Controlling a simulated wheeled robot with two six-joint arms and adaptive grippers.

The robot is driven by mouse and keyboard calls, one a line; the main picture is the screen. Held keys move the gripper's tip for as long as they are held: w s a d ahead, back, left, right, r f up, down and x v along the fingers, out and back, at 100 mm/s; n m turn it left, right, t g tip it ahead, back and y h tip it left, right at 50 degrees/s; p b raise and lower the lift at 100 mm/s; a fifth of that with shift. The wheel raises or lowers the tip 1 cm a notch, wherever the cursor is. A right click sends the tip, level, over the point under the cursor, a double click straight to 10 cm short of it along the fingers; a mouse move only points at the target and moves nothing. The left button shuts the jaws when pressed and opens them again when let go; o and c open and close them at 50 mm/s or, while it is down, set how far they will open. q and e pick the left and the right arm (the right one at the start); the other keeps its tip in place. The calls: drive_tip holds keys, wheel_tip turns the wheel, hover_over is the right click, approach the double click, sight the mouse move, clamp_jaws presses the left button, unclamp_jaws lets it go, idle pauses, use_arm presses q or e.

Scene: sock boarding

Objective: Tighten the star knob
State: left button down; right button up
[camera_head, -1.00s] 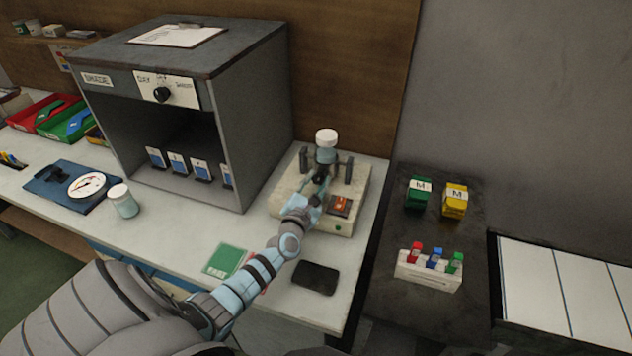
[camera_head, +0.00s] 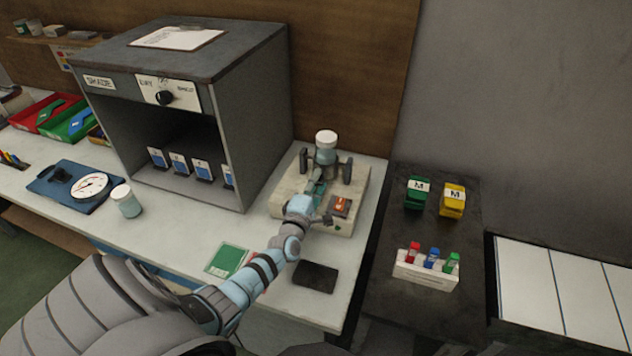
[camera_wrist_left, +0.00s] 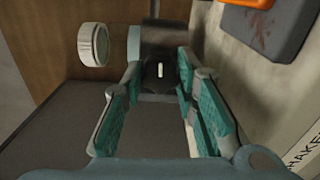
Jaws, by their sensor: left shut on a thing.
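The shaker (camera_head: 280,205) is a beige box on the right end of the bench. A jar (camera_head: 326,155) with a white lid stands upright between two dark posts on it. My left gripper (camera_head: 319,187) reaches the front of that clamp from below and hides the knob in the head view. In the left wrist view, the dark star knob (camera_wrist_left: 159,70) with a white mark sits between the teal finger pads of my left gripper (camera_wrist_left: 161,88), which is shut on it. The white jar lid (camera_wrist_left: 94,45) shows beside it. My right gripper is out of view.
An orange switch on a dark panel (camera_head: 340,206) is close to my left wrist. A black pad (camera_head: 315,277) and a green card (camera_head: 228,260) lie in front. A grey cabinet (camera_head: 255,120) stands left of the shaker. A dark side table (camera_head: 398,300) holds bottles and boxes.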

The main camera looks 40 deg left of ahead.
use_arm(q)
drive_tip(key=m+p, duration=0.1)
drive_tip(key=m, duration=0.3)
drive_tip(key=shift+m, duration=0.3)
drive_tip(key=m, duration=0.3)
drive_tip(key=shift+m+p, duration=0.3)
drive_tip(key=shift+p, duration=0.1)
drive_tip(key=m+p, duration=0.1)
drive_tip(key=m, duration=0.3)
drive_tip(key=shift+m, duration=0.3)
drive_tip(key=shift+m+p, duration=0.3)
drive_tip(key=shift+m, duration=1.7)
drive_tip(key=c, duration=1.3)
unclamp_jaws()
drive_tip(key=shift+s, duration=0.1)
